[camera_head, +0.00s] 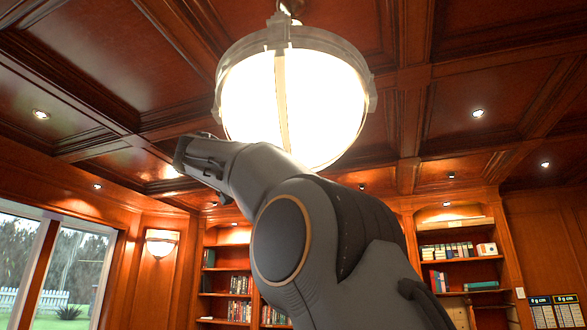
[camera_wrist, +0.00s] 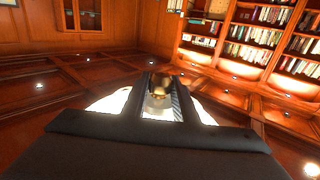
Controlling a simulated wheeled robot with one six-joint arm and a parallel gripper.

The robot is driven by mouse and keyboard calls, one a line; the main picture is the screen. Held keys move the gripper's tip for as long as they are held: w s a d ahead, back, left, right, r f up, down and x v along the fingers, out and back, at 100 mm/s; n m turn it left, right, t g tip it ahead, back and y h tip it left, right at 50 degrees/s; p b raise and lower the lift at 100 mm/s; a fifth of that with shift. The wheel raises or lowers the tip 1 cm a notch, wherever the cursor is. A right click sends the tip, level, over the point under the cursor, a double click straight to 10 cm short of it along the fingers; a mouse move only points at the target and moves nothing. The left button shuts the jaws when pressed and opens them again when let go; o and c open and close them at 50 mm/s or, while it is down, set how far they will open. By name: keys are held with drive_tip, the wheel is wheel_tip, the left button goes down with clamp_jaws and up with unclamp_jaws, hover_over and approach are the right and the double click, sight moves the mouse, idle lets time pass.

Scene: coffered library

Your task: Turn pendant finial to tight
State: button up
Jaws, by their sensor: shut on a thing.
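The pendant lamp (camera_head: 325,100) hangs from the ceiling at top centre in the head view, a glowing white bowl in a grey metal frame. My arm covers the lower left of the bowl, so the finial and fingertips are hidden there. In the wrist view, the brass finial (camera_wrist: 160,89) sits between the two dark fingers of my gripper (camera_wrist: 161,92), which is shut on it. The bright bowl (camera_wrist: 110,104) shows on both sides of the fingers. How far the finial is screwed in cannot be told.
The coffered wooden ceiling (camera_head: 480,95) with small spotlights spreads around the lamp. Bookshelves (camera_head: 460,256) line the back wall, and a window (camera_head: 65,265) and a wall sconce (camera_head: 161,243) stand at left. The air beside the lamp looks clear.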

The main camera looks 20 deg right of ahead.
drive_tip(key=shift+m+g+p, duration=0.6)
drive_tip(key=shift+g+p, duration=0.3)
drive_tip(key=shift+p, duration=0.1)
drive_tip(key=shift+f+m+g+h+p, duration=0.2)
drive_tip(key=shift+m+g+h+p, duration=0.1)
drive_tip(key=shift+g+p, duration=0.1)
drive_tip(key=o, duration=1)
drive_tip(key=shift+o, duration=0.2)
drive_tip(key=shift+r, duration=0.1)
drive_tip(key=s+a, duration=0.1)
drive_tip(key=a, duration=0.6)
drive_tip(key=shift+a+p, duration=0.35)
drive_tip(key=shift+a, duration=0.05)
